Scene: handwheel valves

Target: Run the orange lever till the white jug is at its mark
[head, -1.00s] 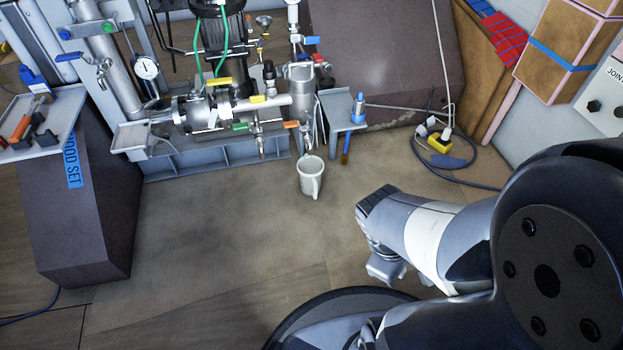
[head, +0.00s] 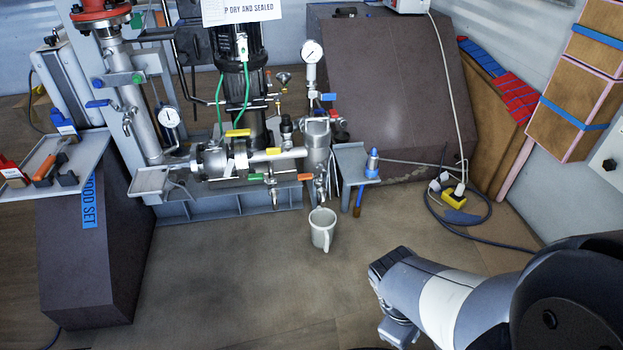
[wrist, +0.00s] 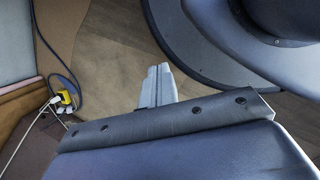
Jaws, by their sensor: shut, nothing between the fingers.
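The orange lever (head: 305,177) is a small handle on the pipework, at the right end of the lower row of valves. The white jug (head: 321,231) stands upright on the floor below and slightly right of it, its handle toward me. The jug's inside and any mark on it are too small to make out. My gripper (wrist: 158,70) is shut and empty in the wrist view, pointing over bare floor. In the head view my arm is at the lower right, well apart from the lever and jug.
Green (head: 257,177) and yellow (head: 238,133) levers sit close to the orange one. A small grey side table (head: 352,160) with a blue-topped bottle (head: 373,162) stands right of the jug. A cable and yellow plug (head: 454,198) lie further right. The floor in front is clear.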

